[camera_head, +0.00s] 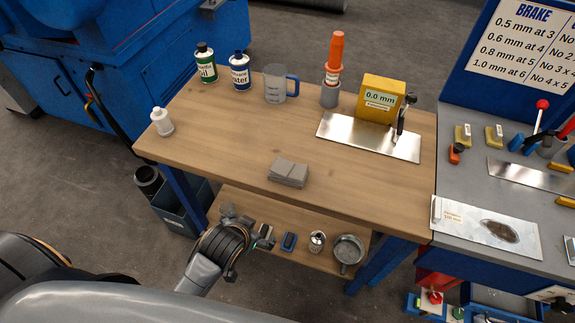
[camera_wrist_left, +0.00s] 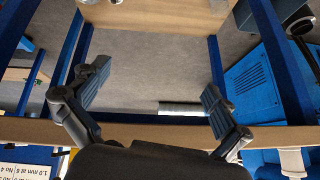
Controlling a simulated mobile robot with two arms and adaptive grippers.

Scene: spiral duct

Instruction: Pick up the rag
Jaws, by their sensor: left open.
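The rag (camera_head: 288,172) is a grey, folded cloth lying flat on the wooden tabletop (camera_head: 230,140), close to its front edge, in the head view. My left gripper (camera_head: 247,228) is in front of the table's front edge, below and to the left of the rag in the picture, apart from it. In the left wrist view the two fingers (camera_wrist_left: 150,98) are spread wide with nothing between them. The rag does not show in the wrist view. My right gripper is not in view.
A white bottle (camera_head: 162,121) is at the left edge. The lower shelf (camera_head: 330,240) holds several small items. The tabletop around the rag is clear.

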